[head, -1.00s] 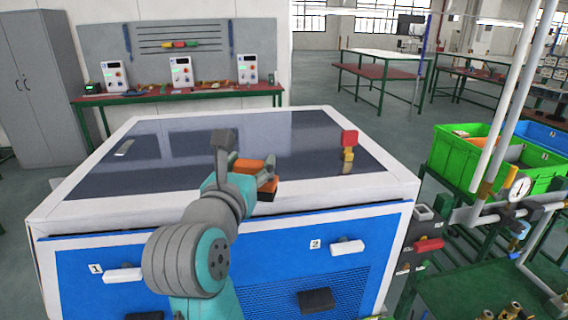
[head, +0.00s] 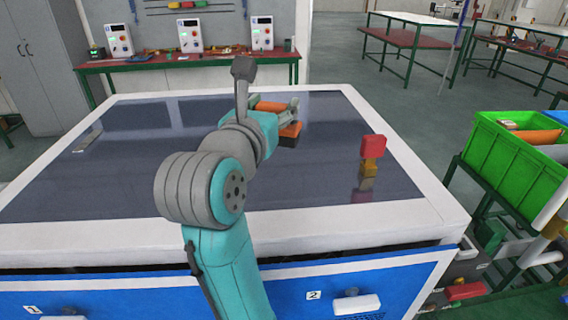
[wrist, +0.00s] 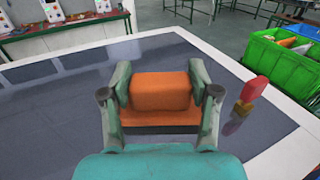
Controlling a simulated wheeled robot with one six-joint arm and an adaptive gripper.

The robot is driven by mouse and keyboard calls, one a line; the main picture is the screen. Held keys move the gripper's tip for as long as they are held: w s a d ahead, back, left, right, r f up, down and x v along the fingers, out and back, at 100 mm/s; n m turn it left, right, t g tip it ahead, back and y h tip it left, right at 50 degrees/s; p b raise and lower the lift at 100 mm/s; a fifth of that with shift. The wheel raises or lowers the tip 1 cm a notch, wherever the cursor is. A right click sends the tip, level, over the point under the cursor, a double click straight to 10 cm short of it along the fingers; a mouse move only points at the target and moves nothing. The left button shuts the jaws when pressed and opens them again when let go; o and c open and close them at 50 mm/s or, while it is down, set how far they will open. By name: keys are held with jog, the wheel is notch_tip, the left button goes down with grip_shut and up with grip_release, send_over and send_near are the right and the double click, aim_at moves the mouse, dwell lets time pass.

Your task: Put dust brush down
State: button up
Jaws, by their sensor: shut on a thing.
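The dust brush (wrist: 160,92) has an orange body with a dark lower edge. In the wrist view it sits between the two fingers of my gripper (wrist: 162,85), which is shut on it. In the head view the brush (head: 290,132) shows in part at the end of my arm, over the dark top of the blue-and-white cabinet. My gripper (head: 284,118) is over the middle of that top (head: 110,170). I cannot tell whether the brush touches the surface.
A red and yellow valve-like part (head: 372,148) stands on the top's right side. A small light flat object (head: 88,140) lies at the left. The dark top is otherwise mostly clear. Green bins (head: 510,160) stand to the right of the cabinet.

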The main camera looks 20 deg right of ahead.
jog(key=f, duration=0.5)
jog(key=shift+w+d+f, duration=0.15)
jog(key=shift+w+d, duration=0.05)
jog(key=shift+d, duration=0.1)
jog(key=shift+f, duration=2.35)
jog(key=shift+f, duration=0.1)
jog(key=o, duration=1.3)
jog(key=v, duration=1.2)
jog(key=shift+a, duration=0.1)
